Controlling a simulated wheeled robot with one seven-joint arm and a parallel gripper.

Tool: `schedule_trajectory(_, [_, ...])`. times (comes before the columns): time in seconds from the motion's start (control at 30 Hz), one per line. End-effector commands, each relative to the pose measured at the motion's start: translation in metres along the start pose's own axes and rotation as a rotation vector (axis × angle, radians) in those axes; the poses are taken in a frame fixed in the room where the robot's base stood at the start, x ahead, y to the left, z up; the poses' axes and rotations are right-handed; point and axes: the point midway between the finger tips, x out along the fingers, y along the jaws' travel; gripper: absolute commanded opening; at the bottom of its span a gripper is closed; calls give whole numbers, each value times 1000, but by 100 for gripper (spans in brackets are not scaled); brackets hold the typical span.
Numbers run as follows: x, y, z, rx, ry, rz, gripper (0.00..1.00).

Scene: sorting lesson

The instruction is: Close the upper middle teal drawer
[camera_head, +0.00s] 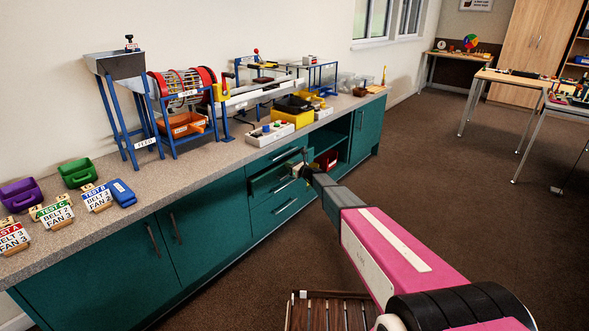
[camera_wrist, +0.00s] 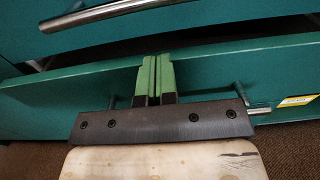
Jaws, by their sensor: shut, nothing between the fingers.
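The upper middle teal drawer (camera_head: 266,183) is in the bank of drawers under the counter. In the wrist view its front (camera_wrist: 225,73) stands out from the cabinet, with a dark gap behind its top edge. Its metal bar handle (camera_wrist: 260,110) is mostly hidden behind my gripper. My gripper (camera_wrist: 153,62) has its green fingers shut together and empty, against or just in front of the drawer front. In the head view my gripper (camera_head: 298,168) is at the drawer; I cannot tell whether it touches.
Above is another teal drawer with a bar handle (camera_wrist: 110,14). An open shelf with a red bin (camera_head: 327,160) lies to the right. The counter (camera_head: 225,165) carries blue-framed equipment (camera_head: 180,105). A slatted wooden piece (camera_head: 332,312) is low in front.

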Motion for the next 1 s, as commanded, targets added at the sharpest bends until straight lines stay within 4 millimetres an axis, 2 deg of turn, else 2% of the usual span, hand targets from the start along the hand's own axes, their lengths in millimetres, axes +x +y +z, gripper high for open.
schedule_trajectory(0.27, [5, 0, 0, 0, -1, 0, 0])
schedule_trajectory(0.63, [-1, 0, 0, 0, 0, 0, 0])
schedule_trajectory(0.77, [-16, 0, 1, 0, 0, 0, 0])
schedule_trajectory(1.0, [-65, 0, 2, 1, -1, 0, 0])
